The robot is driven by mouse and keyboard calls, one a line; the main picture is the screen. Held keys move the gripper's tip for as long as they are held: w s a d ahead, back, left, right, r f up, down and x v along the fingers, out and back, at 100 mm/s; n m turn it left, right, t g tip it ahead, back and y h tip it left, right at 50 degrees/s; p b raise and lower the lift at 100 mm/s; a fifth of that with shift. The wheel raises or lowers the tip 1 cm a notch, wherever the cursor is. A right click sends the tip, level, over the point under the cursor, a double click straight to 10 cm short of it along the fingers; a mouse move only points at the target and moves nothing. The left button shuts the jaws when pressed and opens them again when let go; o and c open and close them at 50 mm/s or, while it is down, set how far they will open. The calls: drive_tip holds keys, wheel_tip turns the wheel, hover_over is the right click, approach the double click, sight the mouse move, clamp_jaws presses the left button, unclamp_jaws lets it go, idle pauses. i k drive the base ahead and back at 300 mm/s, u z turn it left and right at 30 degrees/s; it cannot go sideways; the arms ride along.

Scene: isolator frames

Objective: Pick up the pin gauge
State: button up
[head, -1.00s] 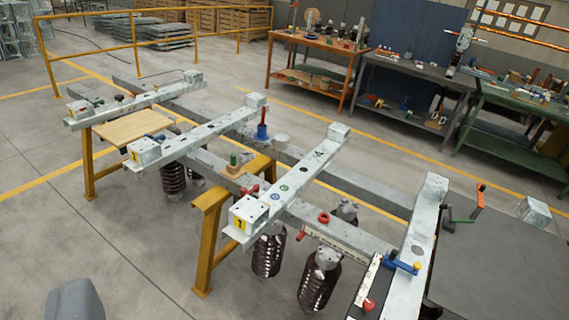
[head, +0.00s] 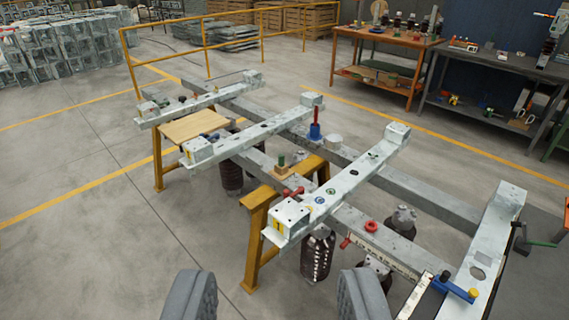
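I cannot tell for sure which small item is the pin gauge. Candidates on the isolator frame are a blue base with an upright red handle (head: 315,128), a green pin standing in a small wooden block (head: 281,168), and a blue bar with a yellow end (head: 453,289). A red piece (head: 292,193) lies near the middle beam, and a red ring (head: 371,226) sits on a lower beam. My gripper (head: 277,285) shows as two grey fingers at the bottom edge, wide apart and empty. It is apart from all these items.
The grey steel frame (head: 352,178) rests on yellow trestles (head: 256,232), with brown ribbed insulators (head: 317,255) underneath. A wooden board (head: 192,127) lies at its left. An orange bench (head: 387,37) and a yellow railing (head: 205,48) stand behind. The floor at left is clear.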

sight(281, 158)
drive_tip(key=u, duration=0.25)
drive_tip(key=i, duration=2.8)
drive_tip(key=z, duration=0.55)
